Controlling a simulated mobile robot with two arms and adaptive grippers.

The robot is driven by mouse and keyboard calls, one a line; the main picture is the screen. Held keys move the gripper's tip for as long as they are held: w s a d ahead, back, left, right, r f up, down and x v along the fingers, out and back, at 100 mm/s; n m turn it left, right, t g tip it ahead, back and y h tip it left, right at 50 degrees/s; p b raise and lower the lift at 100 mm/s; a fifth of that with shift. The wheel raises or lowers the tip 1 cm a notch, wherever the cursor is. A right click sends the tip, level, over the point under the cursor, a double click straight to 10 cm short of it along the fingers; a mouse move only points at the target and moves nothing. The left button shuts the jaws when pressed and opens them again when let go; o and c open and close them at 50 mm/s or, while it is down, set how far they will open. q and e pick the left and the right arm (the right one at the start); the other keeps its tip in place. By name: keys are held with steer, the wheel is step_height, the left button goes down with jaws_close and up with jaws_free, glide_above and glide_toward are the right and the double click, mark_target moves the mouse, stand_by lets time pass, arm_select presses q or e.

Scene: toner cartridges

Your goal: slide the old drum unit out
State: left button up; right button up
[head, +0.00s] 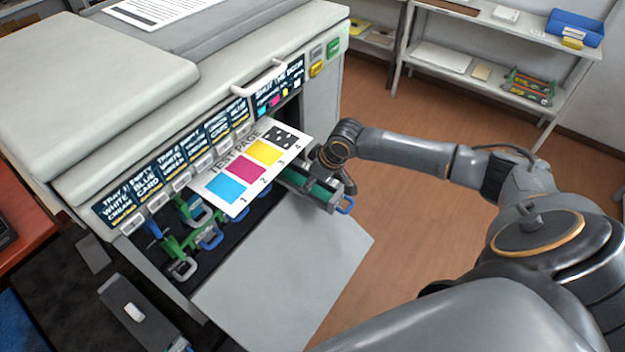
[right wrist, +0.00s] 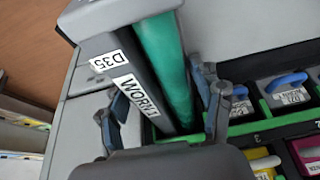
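The old drum unit (head: 312,187), a long grey body with a green roller and a blue handle at its outer end, sticks out of the open front of the printer at the right of the bay. In the right wrist view the drum unit (right wrist: 176,75) shows labels "D35" and "WORN". My right gripper (head: 325,162) is at the unit, its fingers on either side of it. In the wrist view my right gripper (right wrist: 162,112) has its left finger close against the dark side and its right finger beside the green roller; whether both press is unclear. My left gripper is out of view.
A test page (head: 248,166) covers part of the bay. Several cartridge handles (head: 207,237) show below it. The lowered door (head: 285,275) lies under the unit. Free floor (head: 400,240) lies right of it; a shelf (head: 490,75) stands at the back.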

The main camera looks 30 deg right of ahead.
mark_target(331, 189)
steer(key=c, duration=1)
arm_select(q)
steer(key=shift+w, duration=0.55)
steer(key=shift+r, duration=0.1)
arm_select(e)
steer(key=shift+r, duration=0.1)
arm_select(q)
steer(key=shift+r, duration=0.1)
